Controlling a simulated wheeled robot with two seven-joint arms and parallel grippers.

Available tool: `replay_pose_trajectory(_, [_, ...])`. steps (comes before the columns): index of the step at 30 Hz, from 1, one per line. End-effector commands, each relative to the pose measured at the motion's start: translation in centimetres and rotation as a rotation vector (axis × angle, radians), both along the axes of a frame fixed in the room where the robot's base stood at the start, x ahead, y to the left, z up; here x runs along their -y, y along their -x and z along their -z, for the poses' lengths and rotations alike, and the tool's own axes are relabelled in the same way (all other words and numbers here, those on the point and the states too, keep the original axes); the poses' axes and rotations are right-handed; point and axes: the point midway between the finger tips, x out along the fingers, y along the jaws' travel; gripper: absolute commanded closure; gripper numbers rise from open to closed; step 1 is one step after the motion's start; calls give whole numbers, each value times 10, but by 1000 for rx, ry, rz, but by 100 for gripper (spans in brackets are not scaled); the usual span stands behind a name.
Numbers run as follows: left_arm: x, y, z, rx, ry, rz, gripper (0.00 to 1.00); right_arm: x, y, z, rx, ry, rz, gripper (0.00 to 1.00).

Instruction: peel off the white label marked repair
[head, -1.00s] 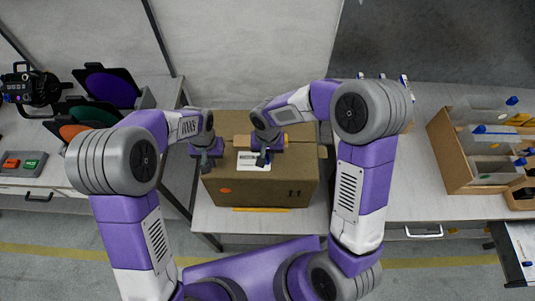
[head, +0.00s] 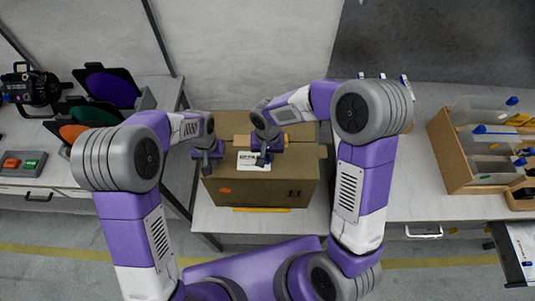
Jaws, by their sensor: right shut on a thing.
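A white label (head: 247,160) with dark print lies on the upper front part of a brown cardboard box (head: 290,190); its print is too small to read. My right gripper (head: 263,160) is over the label's right part and shut on it, hiding some of it. My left gripper (head: 206,170) is at the box's left top edge, to the left of the label. Whether its jaws are open or touch the box cannot be made out.
The box stands on a pale table (head: 265,222). A wooden rack of clear bins (head: 470,150) stands on the right. Lamps with coloured filters (head: 105,88) and a red and green button box (head: 22,163) are on the left bench. A yellow pencil-like strip (head: 261,210) lies before the box.

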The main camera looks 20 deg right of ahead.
Motion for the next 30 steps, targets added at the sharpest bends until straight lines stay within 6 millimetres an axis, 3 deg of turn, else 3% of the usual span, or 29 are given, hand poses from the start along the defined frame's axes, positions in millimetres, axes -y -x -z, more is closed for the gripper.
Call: replay_pose_trajectory(30, [0,0,1,-2,-1,0,100,0,-1,-62,3,0,-1,100])
